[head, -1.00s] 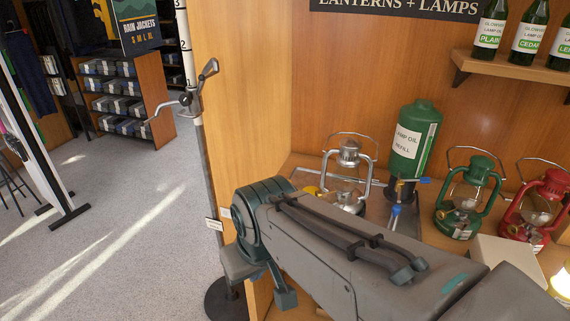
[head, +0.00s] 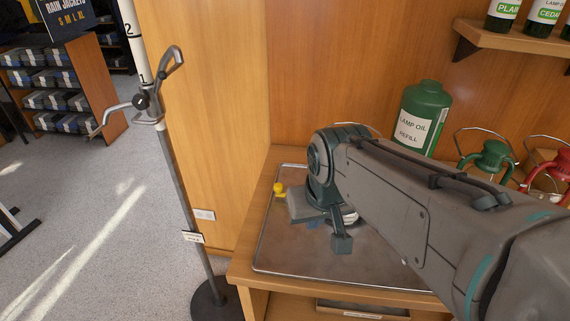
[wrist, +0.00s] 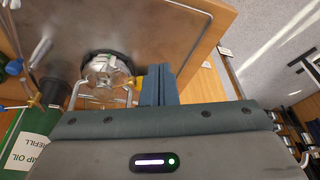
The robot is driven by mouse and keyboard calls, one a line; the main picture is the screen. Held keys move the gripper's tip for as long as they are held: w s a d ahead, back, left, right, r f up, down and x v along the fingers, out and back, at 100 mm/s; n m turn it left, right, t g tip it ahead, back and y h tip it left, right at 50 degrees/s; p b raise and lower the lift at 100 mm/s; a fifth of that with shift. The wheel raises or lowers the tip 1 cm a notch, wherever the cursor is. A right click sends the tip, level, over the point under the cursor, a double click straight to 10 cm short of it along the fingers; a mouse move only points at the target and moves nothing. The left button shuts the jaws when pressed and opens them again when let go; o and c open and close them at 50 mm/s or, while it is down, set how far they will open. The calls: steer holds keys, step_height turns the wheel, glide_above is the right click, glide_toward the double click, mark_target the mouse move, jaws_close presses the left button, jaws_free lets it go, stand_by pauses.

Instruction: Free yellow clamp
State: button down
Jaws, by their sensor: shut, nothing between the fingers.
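A small yellow part, seemingly the yellow clamp (head: 279,188), shows at the left side of the metal tray, just left of my gripper's body. In the wrist view a yellow part (wrist: 138,82) sits right beside my fingers, between them and a silver lantern (wrist: 105,70). My gripper (wrist: 158,69) is shut and empty, its fingers pointing down towards the tray. Whether the fingers touch the yellow part, I cannot tell. What it grips is hidden. In the head view my arm covers most of the lantern and the fingers.
The metal tray (head: 350,268) lies on the wooden counter, its front bare. A green lamp oil can (head: 424,118) stands behind my arm. Green (head: 487,160) and red (head: 553,172) lanterns stand right. A pole with a grey lever (head: 150,102) stands on the floor to the left.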

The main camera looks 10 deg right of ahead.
steer(key=w+f+m+h+b, duration=0.1)
steer(key=w+f, duration=0.2)
steer(key=w, duration=1.3)
steer(key=w+f+m+b, duration=0.15)
steer(key=w+f, duration=0.25)
steer(key=w, duration=1.1)
steer(key=p+x, duration=0.2)
steer(key=x, duration=0.7)
steer(key=shift+w, duration=0.1)
steer(key=s, duration=0.1)
steer(key=s+a+p, duration=0.1)
steer(key=shift+s, duration=0.4)
steer(key=shift+s+f, duration=0.15)
steer(key=shift+s, duration=0.3)
